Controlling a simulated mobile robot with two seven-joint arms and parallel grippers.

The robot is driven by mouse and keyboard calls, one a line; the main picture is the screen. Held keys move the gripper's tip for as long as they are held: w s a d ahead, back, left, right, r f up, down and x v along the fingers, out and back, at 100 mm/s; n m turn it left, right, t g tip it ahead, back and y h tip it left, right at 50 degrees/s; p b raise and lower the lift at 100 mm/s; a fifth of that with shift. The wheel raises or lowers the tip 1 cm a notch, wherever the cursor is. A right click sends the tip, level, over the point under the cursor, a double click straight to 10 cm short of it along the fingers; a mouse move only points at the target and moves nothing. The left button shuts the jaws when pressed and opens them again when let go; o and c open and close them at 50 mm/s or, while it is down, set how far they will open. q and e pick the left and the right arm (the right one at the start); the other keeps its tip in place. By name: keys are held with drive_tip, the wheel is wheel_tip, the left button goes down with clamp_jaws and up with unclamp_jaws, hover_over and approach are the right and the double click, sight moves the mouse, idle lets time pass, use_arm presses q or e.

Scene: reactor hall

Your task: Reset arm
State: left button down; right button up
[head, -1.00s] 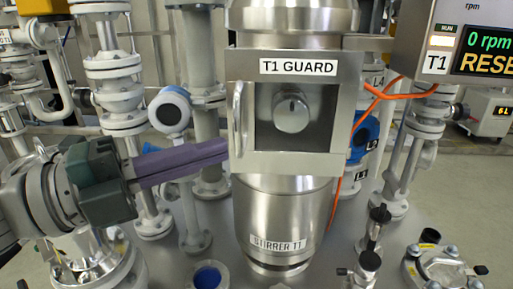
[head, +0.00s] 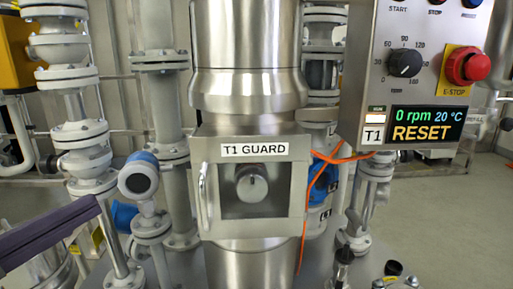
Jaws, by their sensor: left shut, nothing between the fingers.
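My left gripper (head: 90,211) comes in at the lower left with its long dark purple fingers shut and empty. It is apart from the steel T1 GUARD box (head: 293,155), which is to its right. The guard looks closed, with a bar handle (head: 203,198) on its left side and a round knob (head: 252,187) visible in its window. The control box display (head: 427,124) at the upper right reads 0 rpm, 20 °C and RESET. My right gripper is not in view.
The control box carries a black dial (head: 404,63), a red E-STOP (head: 466,67) and buttons cut off at the top edge. An orange cable (head: 318,172) hangs beside the guard. White pipes and a blue-and-grey gauge (head: 138,178) stand left of the guard.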

use_arm(q)
wheel_tip(320, 180, up, 6)
drive_tip(key=a+n+y+p, duration=0.2)
drive_tip(key=n+y+p, duration=0.4)
drive_tip(key=n, duration=0.2)
drive_tip(key=s+d+r+n+g+y+p, duration=0.1)
drive_tip(key=s+d+r+n+g+p, duration=0.1)
drive_tip(key=s+r+n+g+p, duration=0.3)
drive_tip(key=s+d+r+n+g+p, duration=0.1)
drive_tip(key=s+n+g+p, duration=0.1)
drive_tip(key=s+g+p, duration=0.4)
drive_tip(key=s+d+r+n+g+y+p, duration=0.1)
drive_tip(key=s+d+r+n+g+p, duration=0.15)
drive_tip(key=s+p, duration=0.5)
wheel_tip(320, 180, up, 35)
drive_tip(key=p, duration=3.3)
drive_tip(key=shift+s+a+n+p, duration=0.15)
drive_tip(key=shift+a+n+p, duration=0.2)
drive_tip(key=shift+a+p, duration=0.05)
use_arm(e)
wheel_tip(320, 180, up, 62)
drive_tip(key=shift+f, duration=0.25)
